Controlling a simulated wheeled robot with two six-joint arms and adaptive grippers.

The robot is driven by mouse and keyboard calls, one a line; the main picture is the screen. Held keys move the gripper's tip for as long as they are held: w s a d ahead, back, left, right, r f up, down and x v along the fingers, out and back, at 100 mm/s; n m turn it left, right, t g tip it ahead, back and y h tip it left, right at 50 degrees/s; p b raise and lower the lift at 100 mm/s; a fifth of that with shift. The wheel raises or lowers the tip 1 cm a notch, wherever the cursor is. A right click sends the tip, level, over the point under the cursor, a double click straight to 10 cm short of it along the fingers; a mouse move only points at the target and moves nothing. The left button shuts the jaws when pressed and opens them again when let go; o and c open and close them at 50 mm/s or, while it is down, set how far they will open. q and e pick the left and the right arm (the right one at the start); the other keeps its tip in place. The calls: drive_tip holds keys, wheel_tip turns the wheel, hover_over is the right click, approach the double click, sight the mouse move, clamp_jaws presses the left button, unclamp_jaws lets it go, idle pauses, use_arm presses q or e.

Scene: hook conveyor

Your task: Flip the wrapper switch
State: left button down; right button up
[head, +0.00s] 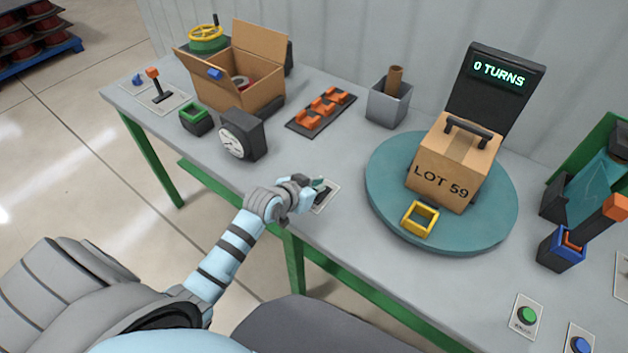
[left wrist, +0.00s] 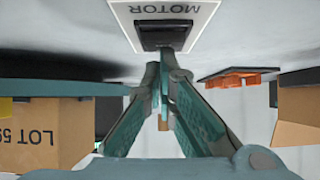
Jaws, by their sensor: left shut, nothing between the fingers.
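A pale plate labelled MOTOR with a dark switch (head: 325,196) lies on the grey table near its front edge. The same switch (left wrist: 164,36) shows upside down at the top of the left wrist view. My left gripper (head: 318,184) is over this plate in the head view and partly covers it. In the left wrist view the gripper's fingertips (left wrist: 163,72) are together, empty and close to the switch; I cannot tell whether they touch it. A carton marked LOT 59 (head: 452,165) stands on a teal turntable (head: 384,197). A black display (head: 499,73) behind it reads 0 TURNS. My right gripper is out of view.
A dial gauge (head: 240,136), open carton (head: 238,95) and orange-knobbed lever (head: 154,78) stand left. A dark tray of orange parts (head: 320,111) and a grey bin (head: 389,103) lie behind. A yellow frame (head: 419,219) sits on the turntable. Green (head: 527,315) and blue buttons are at right.

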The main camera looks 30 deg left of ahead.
use_arm(q)
drive_tip(key=r+p, duration=0.5)
drive_tip(key=shift+w+r, duration=0.2)
drive_tip(key=shift+w, duration=0.1)
drive_tip(key=w+d+r+v, duration=0.1)
drive_tip(key=v, duration=0.7)
drive_tip(key=shift+s+a+r, duration=0.3)
drive_tip(key=shift+a+r, duration=0.1)
